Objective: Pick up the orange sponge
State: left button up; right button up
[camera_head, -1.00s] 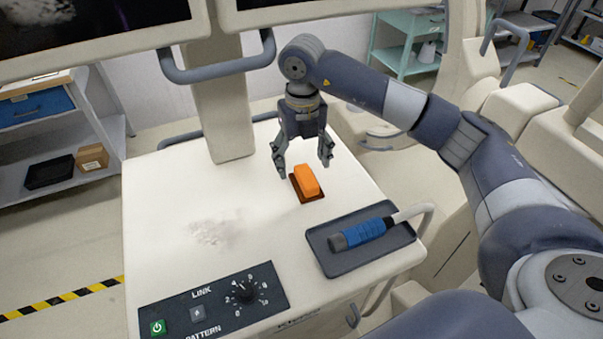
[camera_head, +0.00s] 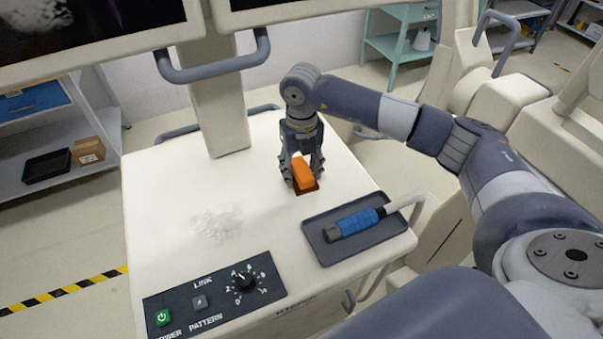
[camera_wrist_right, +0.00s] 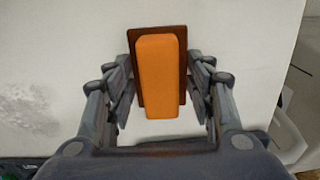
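The orange sponge (camera_head: 303,171) is between the fingers of my right gripper (camera_head: 303,174), just over a dark brown base (camera_head: 308,189) on the cream cart top. The right gripper looks shut on the sponge, though the contact faces are hard to see. My left gripper is not in view.
A grey tray (camera_head: 384,238) with a blue-handled probe (camera_head: 355,224) lies right of the sponge on the cart top (camera_head: 165,190). A control panel (camera_head: 220,301) is at the front edge. A monitor post (camera_head: 227,100) stands behind. The left part of the top is clear, with a pale smudge.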

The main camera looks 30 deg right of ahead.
aim_at(300, 171)
jog(key=shift+r, duration=0.1)
jog(key=shift+r, duration=0.2)
jog(key=r, duration=0.1)
jog(key=b, duration=0.1)
jog(key=r+b, duration=0.1)
jog(key=shift+s+a+r, duration=0.3)
jog(key=shift+s+a, duration=0.05)
jog(key=s+a+b, duration=0.1)
jog(key=s+a, duration=0.2)
jog(key=s+a+r+b, duration=0.1)
jog(key=s+a+b, duration=0.1)
jog(key=s, duration=0.2)
jog(key=s+a+b, duration=0.1)
jog(key=s+a, duration=0.2)
jog(key=s, duration=0.1)
jog(key=shift+a+r, duration=0.3)
jog(key=shift+s+a+r, duration=0.1)
jog(key=shift+s+a, duration=0.25)
jog(key=shift+s, duration=0.05)
jog(key=o, duration=0.4)
jog(key=shift+c, duration=1.4)
